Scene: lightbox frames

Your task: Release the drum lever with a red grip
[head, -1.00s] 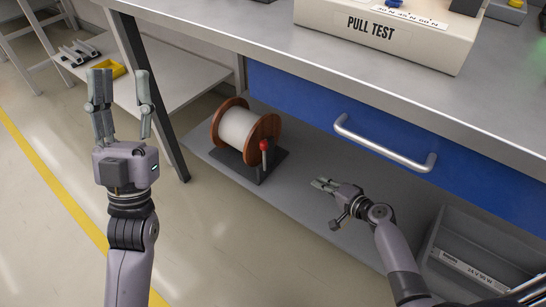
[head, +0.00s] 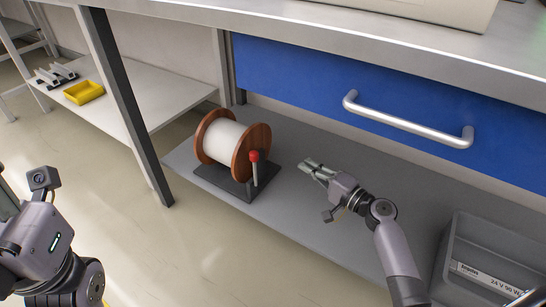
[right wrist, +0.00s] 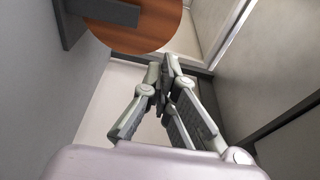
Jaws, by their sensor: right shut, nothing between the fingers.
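The drum (head: 224,140) has wooden flanges and a white winding; it sits on a dark base plate (head: 215,183) on the lower shelf. Its lever (head: 255,173) stands upright at the right flange, with a red grip (head: 254,156) on top. My right gripper (head: 306,167) is shut and empty, to the right of the lever and apart from it. In the right wrist view its fingers (right wrist: 165,62) meet below a wooden flange (right wrist: 145,25); the red grip is not visible there. My left gripper (head: 5,206) is at the left edge, its fingers mostly cut off.
The grey lower shelf (head: 290,215) is clear around the drum. A blue drawer (head: 300,80) with a metal handle (head: 405,122) hangs above. A grey bin (head: 480,255) stands at lower right. A table leg (head: 128,105) rises to the left.

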